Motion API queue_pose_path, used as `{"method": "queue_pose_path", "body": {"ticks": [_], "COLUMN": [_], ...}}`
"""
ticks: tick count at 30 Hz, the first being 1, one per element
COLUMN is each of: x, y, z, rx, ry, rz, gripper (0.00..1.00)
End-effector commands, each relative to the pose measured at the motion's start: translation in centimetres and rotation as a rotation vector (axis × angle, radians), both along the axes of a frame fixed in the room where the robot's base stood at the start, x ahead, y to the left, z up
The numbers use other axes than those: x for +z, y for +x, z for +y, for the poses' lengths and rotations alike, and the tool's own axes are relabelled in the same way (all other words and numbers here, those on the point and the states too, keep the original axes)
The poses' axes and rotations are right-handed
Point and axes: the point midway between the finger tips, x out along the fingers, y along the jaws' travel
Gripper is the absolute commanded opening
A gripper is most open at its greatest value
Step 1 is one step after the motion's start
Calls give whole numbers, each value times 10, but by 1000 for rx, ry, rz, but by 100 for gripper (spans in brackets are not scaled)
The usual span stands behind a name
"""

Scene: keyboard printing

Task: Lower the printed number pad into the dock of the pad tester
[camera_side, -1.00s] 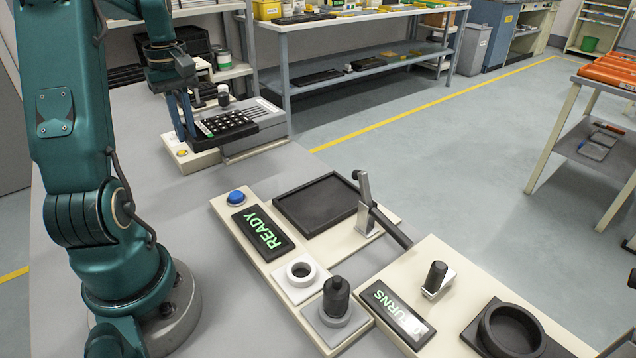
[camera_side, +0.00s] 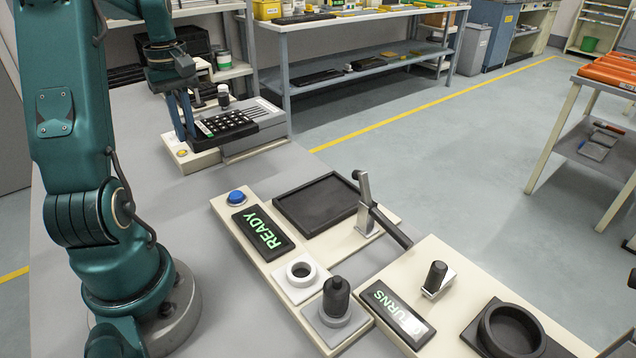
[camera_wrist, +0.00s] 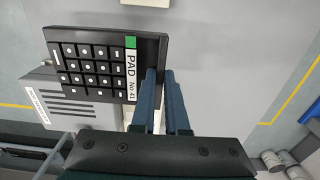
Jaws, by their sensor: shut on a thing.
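The number pad (camera_side: 230,123) is black with dark keys and a white label strip with a green patch. In the wrist view the pad (camera_wrist: 95,62) shows its label "PAD No 41". My gripper (camera_side: 188,137) is shut on the pad at its labelled end; its blue fingers (camera_wrist: 166,78) reach that edge in the wrist view. The pad is over the grey and cream machine at the back left; whether it touches it I cannot tell. A black shallow tray (camera_side: 316,204), apparently the tester's dock, lies empty beside a lit "READY" display (camera_side: 263,234).
A lever clamp (camera_side: 366,210) stands at the tray's right side. A blue button (camera_side: 236,197), a white ring (camera_side: 300,271) and a black knob (camera_side: 337,298) are on the same cream base. A second station (camera_side: 455,290) stands at the front right. Grey bench between is clear.

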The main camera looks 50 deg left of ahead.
Motion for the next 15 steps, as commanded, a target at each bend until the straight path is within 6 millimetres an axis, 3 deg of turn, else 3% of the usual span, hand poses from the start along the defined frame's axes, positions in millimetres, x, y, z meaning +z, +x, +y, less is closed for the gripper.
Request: {"method": "queue_pose_path", "body": {"ticks": [5,11,15], "x": [0,-2,-4], "y": [0,1,23], "z": [0,-2,-24], "rx": [20,177,263], "ry": [1,1,0], "rz": [-1,-2,-1], "gripper": [0,0,0]}}
